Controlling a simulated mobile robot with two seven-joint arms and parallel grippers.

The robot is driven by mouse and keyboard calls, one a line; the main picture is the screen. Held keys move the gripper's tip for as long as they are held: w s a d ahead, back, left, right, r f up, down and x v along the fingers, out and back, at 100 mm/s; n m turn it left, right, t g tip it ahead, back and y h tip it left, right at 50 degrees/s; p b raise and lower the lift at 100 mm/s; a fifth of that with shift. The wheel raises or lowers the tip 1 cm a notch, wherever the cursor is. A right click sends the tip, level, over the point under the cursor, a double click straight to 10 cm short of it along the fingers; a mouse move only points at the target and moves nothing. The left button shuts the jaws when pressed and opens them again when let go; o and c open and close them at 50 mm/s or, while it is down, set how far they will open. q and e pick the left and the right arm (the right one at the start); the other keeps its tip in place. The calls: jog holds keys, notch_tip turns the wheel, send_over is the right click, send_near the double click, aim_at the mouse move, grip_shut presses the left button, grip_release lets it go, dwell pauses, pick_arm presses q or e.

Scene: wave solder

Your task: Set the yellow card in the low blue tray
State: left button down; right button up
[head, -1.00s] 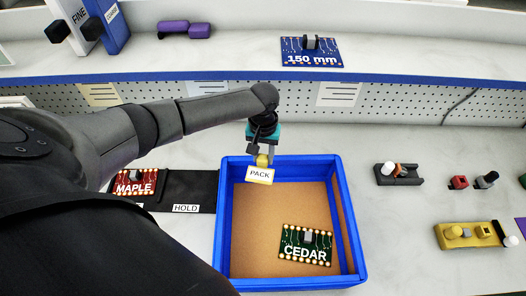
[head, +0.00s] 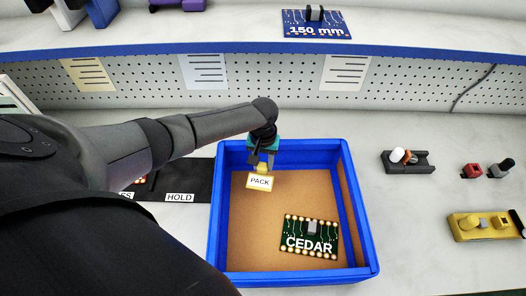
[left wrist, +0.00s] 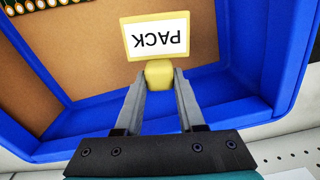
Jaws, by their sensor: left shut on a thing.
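The yellow card (head: 260,181) has a white label reading PACK. My left gripper (head: 262,163) is shut on the card's yellow grip. In the left wrist view the card (left wrist: 128,52) stands out from between the two grey fingers (left wrist: 160,82). The low blue tray (head: 214,225) has a brown floor, and the card is over its far left part. I cannot tell whether the card touches the floor. A green board marked CEDAR (head: 311,236) lies in the tray's near right part. My right gripper is not in view.
A black mat (head: 190,178) with a HOLD label lies left of the tray; my arm hides part of it. To the right are a dark holder (head: 420,165), small red and grey parts and a yellow fixture (head: 478,228). A shelf (head: 400,22) runs behind.

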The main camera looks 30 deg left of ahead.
aim_at(263, 175)
pick_arm(q)
jog(key=shift+f+b, duration=1.95)
jog(key=shift+f, duration=1.15)
jog(key=shift+f+b, duration=0.4)
jog(key=shift+f, duration=0.1)
jog(key=shift+c, duration=2.2)
grip_release()
jog(key=shift+r, duration=0.1)
notch_tip(263, 175, up, 15)
jog(key=p, duration=0.4)
